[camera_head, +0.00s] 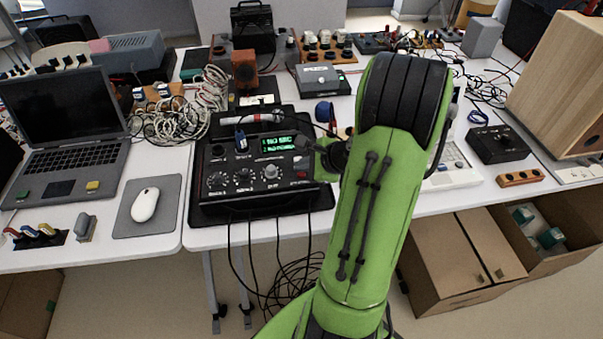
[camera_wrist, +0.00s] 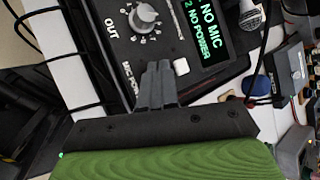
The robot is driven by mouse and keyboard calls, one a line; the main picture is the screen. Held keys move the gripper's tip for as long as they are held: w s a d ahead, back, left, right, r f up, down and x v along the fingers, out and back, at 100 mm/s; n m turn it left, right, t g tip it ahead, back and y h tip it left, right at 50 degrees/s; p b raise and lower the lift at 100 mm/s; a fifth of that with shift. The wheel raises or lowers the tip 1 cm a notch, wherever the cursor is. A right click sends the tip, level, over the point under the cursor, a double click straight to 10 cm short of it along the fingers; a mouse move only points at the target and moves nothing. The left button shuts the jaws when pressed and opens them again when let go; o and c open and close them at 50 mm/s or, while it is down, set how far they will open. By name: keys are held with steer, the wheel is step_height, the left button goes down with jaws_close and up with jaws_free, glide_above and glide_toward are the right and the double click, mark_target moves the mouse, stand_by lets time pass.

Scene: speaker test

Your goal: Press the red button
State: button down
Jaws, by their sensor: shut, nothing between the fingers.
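The black audio device (camera_head: 209,160) sits on the white table, with a lit green display (camera_head: 279,144) and a row of knobs on its front panel. A small red patch (camera_head: 302,174), likely the red button, shows at the panel's lower right in the head view. My gripper (camera_wrist: 158,68) is shut and empty, with its fingertips over the panel in the wrist view. They are close to a large knob (camera_wrist: 145,17) and a white square button (camera_wrist: 181,66). No red button shows in the wrist view; the fingers hide part of the panel. Contact cannot be told.
The display (camera_wrist: 207,30) reads "NO MIC" and "2 NO POWER". A microphone (camera_head: 254,118) lies behind the device. A laptop (camera_head: 66,130) and a mouse (camera_head: 145,204) are to the left. Cables hang below the table's front edge. Cardboard boxes (camera_head: 445,270) stand at right.

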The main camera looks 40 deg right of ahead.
mark_target(304, 176)
steer(key=shift+f+b, duration=0.3)
steer(key=shift+f, duration=0.2)
stand_by(0.6)
steer(key=shift+r, duration=0.15)
steer(key=shift+r+p, duration=0.9)
steer(key=shift+p, duration=0.1)
step_height(304, 176, up, 6)
steer(key=p, duration=0.5)
steer(key=shift+p, duration=0.4)
